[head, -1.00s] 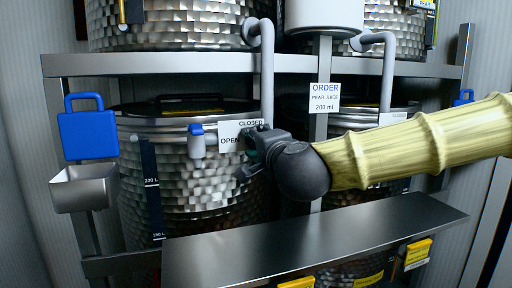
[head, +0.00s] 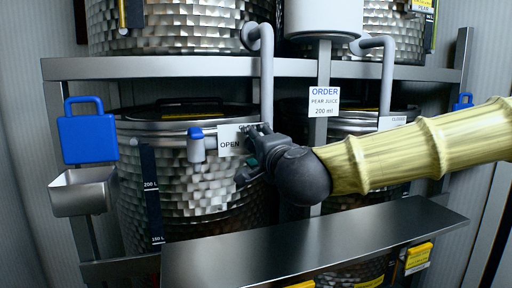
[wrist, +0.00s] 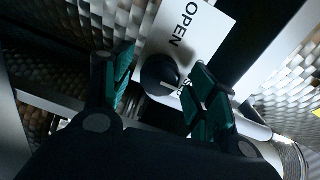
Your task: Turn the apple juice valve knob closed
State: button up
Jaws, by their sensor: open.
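A dark round valve knob (wrist: 160,74) with a pale pointer line sits on a white plate (wrist: 190,30) in the wrist view. The plate reads OPEN, and part of a second word shows beside the knob. My gripper (wrist: 165,78) is open, with one green-padded finger on either side of the knob; I cannot tell whether they touch it. In the head view the plate (head: 229,140) is on the front of the left middle steel tank (head: 205,190). No juice name is readable on this plate.
A steel shelf (head: 310,235) juts out below my gripper. A grey pipe (head: 267,85) runs down just above it. A blue-handled tap (head: 196,143) is left of the plate. An order card (head: 324,101) for pear juice, 200 ml, hangs to the right.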

jog(key=v, duration=1.1)
jog(key=shift+s+d, duration=0.15)
jog(key=shift+s, duration=0.25)
